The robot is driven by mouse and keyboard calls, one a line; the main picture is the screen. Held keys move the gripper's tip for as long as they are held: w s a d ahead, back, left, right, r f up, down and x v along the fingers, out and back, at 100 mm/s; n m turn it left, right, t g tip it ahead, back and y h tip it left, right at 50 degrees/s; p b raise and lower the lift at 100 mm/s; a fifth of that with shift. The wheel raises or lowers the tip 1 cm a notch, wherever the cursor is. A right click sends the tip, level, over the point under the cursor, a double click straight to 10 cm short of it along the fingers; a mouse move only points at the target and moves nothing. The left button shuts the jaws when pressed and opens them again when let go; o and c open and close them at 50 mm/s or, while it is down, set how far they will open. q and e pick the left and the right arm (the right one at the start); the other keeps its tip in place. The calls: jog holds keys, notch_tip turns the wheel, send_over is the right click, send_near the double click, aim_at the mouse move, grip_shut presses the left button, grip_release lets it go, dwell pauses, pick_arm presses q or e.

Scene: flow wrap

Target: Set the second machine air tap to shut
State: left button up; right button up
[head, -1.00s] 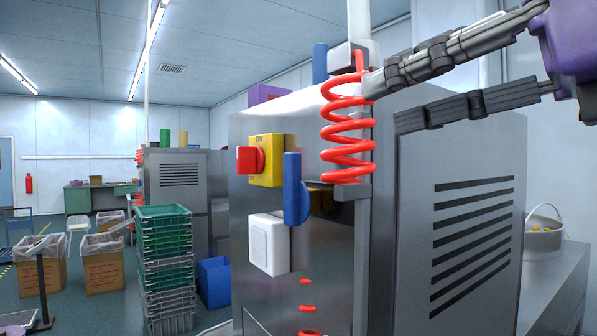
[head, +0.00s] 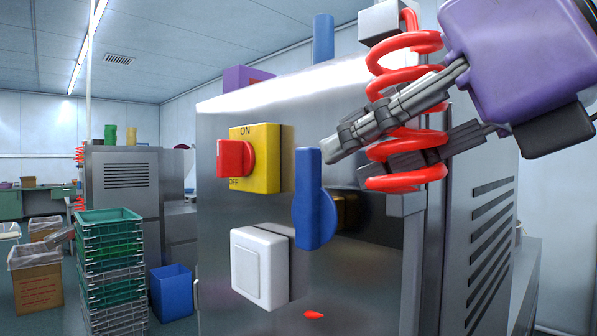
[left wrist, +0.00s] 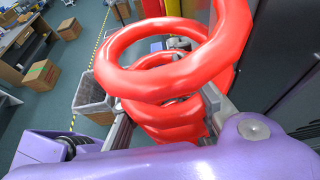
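The air tap's blue lever (head: 312,205) stands upright on the steel machine front in the head view. A brass part (head: 346,212) shows behind it. My left gripper (head: 347,162), with a purple body and grey fingers, reaches in from the right. Its fingers are apart and empty, with tips just right of the lever's upper end, seemingly not touching it. The fingers cross the red coiled hose (head: 405,180); I cannot tell whether they touch it. My right gripper is out of view.
A yellow switch box (head: 268,160) with a red knob (head: 234,160) sits left of the lever. A white rocker switch (head: 258,268) is below. Stacked green and grey crates (head: 110,265) and a blue bin (head: 171,293) stand on the floor at left.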

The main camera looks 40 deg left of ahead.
aim_at(317, 170)
pick_arm(q)
jog(key=b+x, duration=0.2)
jog(key=x, duration=0.4)
jog(key=shift+a+f, duration=0.1)
jog(key=shift+f, duration=0.1)
jog(key=shift+a+b, duration=0.4)
jog(key=shift+a, duration=0.1)
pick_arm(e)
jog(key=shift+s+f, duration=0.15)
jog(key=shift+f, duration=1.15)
pick_arm(q)
grip_shut()
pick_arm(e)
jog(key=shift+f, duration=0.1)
pick_arm(q)
jog(key=shift+f, duration=0.1)
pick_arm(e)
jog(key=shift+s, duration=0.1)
